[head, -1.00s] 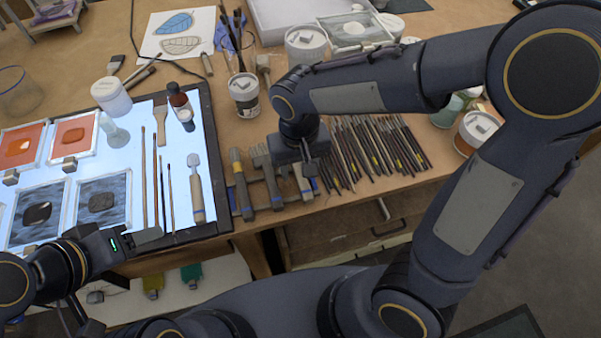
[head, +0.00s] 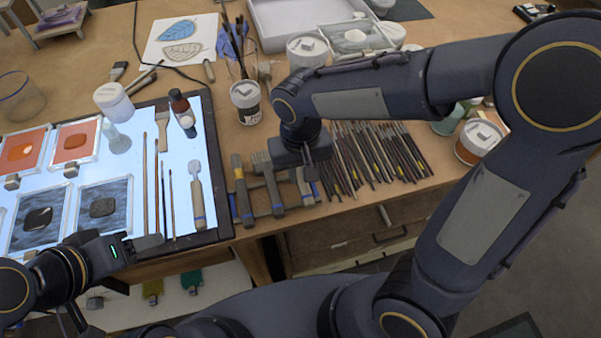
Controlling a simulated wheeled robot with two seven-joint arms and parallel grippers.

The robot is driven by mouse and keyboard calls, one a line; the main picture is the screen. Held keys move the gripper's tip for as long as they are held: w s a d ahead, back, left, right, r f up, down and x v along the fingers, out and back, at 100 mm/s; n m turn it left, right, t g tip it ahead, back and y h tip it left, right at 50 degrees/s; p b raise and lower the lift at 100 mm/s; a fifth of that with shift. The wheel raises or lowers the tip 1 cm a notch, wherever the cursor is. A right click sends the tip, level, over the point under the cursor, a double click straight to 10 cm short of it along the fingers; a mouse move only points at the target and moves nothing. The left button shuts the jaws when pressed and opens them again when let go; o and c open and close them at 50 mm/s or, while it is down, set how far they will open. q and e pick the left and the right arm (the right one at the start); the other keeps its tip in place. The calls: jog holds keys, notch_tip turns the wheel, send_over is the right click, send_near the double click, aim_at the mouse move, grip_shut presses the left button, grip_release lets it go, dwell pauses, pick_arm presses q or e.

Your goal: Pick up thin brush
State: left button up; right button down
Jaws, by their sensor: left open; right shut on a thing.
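Several thin brushes and tools (head: 375,160) lie side by side on the table, right of my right gripper. More thin brushes (head: 162,200) lie on the light panel at left. My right gripper (head: 311,178) points down at the left end of the row, over the flat-headed tools. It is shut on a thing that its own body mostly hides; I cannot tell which. My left gripper (head: 150,242) is open and empty at the light panel's front edge, below the thin brushes there.
Wide-handled tools (head: 243,190) lie just left of my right gripper. A jar holding brushes (head: 246,100) stands behind. The light panel (head: 205,175) carries framed glass pieces (head: 105,203), small bottles and a spatula (head: 197,195). Paint jars (head: 478,143) stand at right, behind my forearm.

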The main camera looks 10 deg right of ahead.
notch_tip(320, 180, up, 3)
jog(key=shift+f, duration=0.15)
jog(key=s+a+r+b, duration=0.1)
jog(key=s+a+r, duration=0.6)
jog(key=a, duration=0.5)
notch_tip(320, 180, up, 3)
jog(key=shift+s+f+b, duration=0.2)
jog(key=shift+s+b, duration=0.05)
jog(key=shift+b, duration=0.15)
jog(key=shift+w, duration=0.1)
dwell(0.7)
